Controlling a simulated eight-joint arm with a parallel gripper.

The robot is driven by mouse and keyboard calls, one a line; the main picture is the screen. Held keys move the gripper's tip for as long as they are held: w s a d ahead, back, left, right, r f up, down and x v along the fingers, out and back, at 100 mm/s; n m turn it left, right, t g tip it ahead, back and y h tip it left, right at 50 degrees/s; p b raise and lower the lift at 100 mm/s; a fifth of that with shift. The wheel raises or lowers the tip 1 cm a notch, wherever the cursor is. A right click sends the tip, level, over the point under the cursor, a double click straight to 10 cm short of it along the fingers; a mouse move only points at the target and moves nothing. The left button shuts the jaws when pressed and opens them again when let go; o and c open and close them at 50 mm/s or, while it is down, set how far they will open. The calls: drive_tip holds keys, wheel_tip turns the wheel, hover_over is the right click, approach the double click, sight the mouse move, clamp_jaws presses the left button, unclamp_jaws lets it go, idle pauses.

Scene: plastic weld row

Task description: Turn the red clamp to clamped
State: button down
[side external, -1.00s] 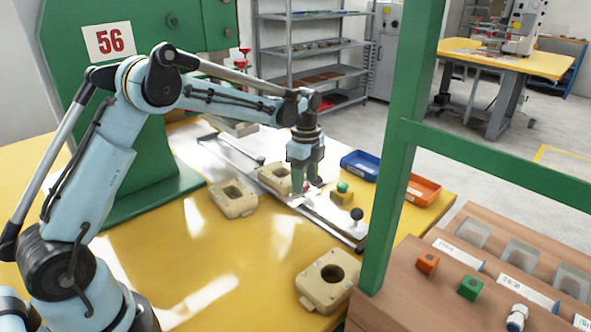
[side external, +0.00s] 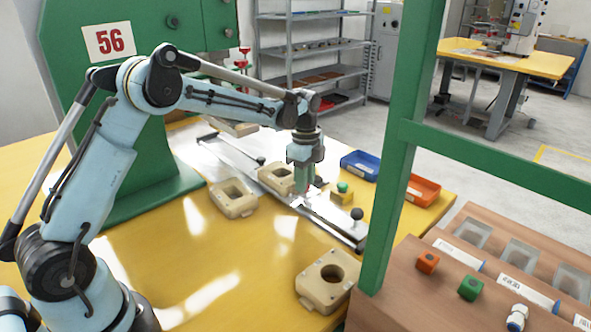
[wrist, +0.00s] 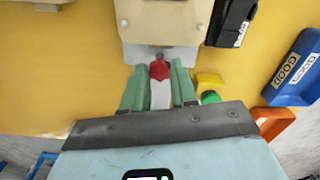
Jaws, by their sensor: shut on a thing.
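The red clamp (wrist: 159,70) shows in the wrist view between the two green fingertips of my gripper (wrist: 159,84). The fingers are shut on it, one on each side. In the side view my gripper (side external: 304,186) points down at the metal slide plate, and the fingers hide most of the clamp there. Whether the clamp stands at clamped cannot be told.
A yellow box with a green button (side external: 342,192) stands right of my gripper. A black-knobbed handle (side external: 357,214) is at the plate's front end. Blue (side external: 360,165) and orange (side external: 422,190) bins lie behind. A green post (side external: 400,150) rises at right. Loose beige blocks (side external: 233,198) lie on the yellow table.

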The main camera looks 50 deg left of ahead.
drive_tip(key=shift+n, duration=0.3)
drive_tip(key=n, duration=0.3)
drive_tip(key=shift+n, duration=0.4)
drive_tip(key=n, duration=0.4)
drive_tip(key=shift+n, duration=0.3)
drive_tip(key=n, duration=0.4)
drive_tip(key=shift+n, duration=2.2)
drive_tip(key=c, duration=0.9)
unclamp_jaws()
